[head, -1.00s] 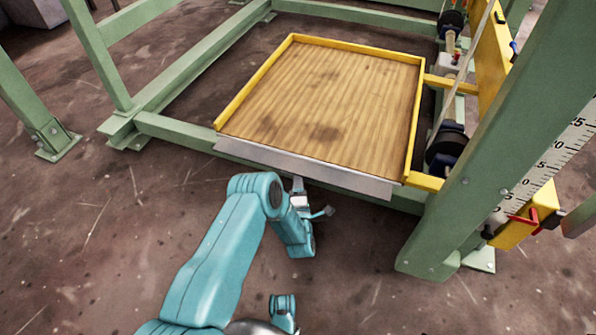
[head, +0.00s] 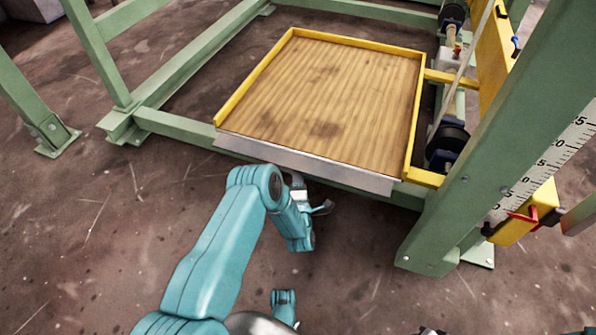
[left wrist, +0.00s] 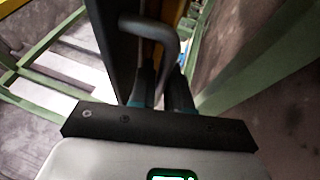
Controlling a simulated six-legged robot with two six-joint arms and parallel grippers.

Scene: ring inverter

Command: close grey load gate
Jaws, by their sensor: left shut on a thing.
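The grey load gate (head: 300,164) is a long metal flap along the near edge of the wooden load platform (head: 340,100). It hangs outward and slopes down from that edge. My left gripper (head: 298,182) is at the middle of the gate's near side. In the left wrist view its fingers (left wrist: 163,88) are shut on a grey bent handle (left wrist: 158,24), beside a dark panel (left wrist: 117,40) that seems to be the gate. The fingertips are partly hidden in the head view.
A yellow rim (head: 250,78) edges the platform's other sides. A green frame (head: 178,128) surrounds it, with a thick green post (head: 500,150) and scale (head: 545,165) at right. Black wheels (head: 448,140) stand beside the platform. The floor at left is clear.

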